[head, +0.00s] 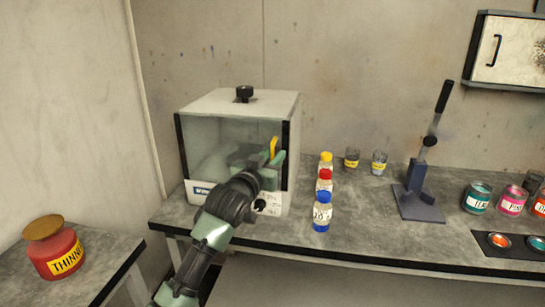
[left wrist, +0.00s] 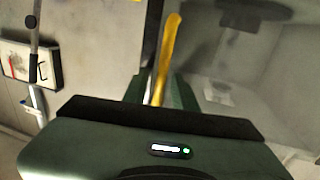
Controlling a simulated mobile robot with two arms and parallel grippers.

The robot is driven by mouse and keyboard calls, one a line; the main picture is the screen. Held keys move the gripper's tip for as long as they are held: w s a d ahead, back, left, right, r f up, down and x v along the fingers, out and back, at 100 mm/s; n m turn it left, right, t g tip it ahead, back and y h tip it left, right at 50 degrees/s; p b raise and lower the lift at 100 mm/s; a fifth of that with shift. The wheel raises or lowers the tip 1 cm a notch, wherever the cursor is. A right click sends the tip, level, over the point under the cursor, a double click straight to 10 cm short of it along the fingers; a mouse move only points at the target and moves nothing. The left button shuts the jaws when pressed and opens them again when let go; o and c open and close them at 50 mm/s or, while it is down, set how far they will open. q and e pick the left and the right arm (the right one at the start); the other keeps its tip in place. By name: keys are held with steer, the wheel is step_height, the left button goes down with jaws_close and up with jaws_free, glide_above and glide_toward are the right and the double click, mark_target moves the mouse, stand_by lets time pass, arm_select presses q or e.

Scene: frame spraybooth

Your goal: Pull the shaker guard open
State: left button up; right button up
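The shaker (head: 243,103) is a pale box with a clear front guard (head: 206,145), standing on the bench at the left; the guard looks closed. A yellow upright handle (head: 274,147) is at the right side of the guard's front. My left gripper (head: 272,164) is at this handle. In the left wrist view the handle (left wrist: 167,55) rises between the two dark green fingers, which lie close on both sides of it, so the gripper looks shut on it. The handle's lower part is hidden by the gripper. My right gripper is out of view.
Bottles with yellow, red and blue (head: 321,212) caps stand just right of the shaker. Farther right are small jars, a lever press (head: 420,190) and paint cans. A red thinner can (head: 56,252) sits on a side table. The bench front between bottles and press is clear.

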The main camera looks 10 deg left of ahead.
arm_select(q)
jaws_close()
stand_by(1.2)
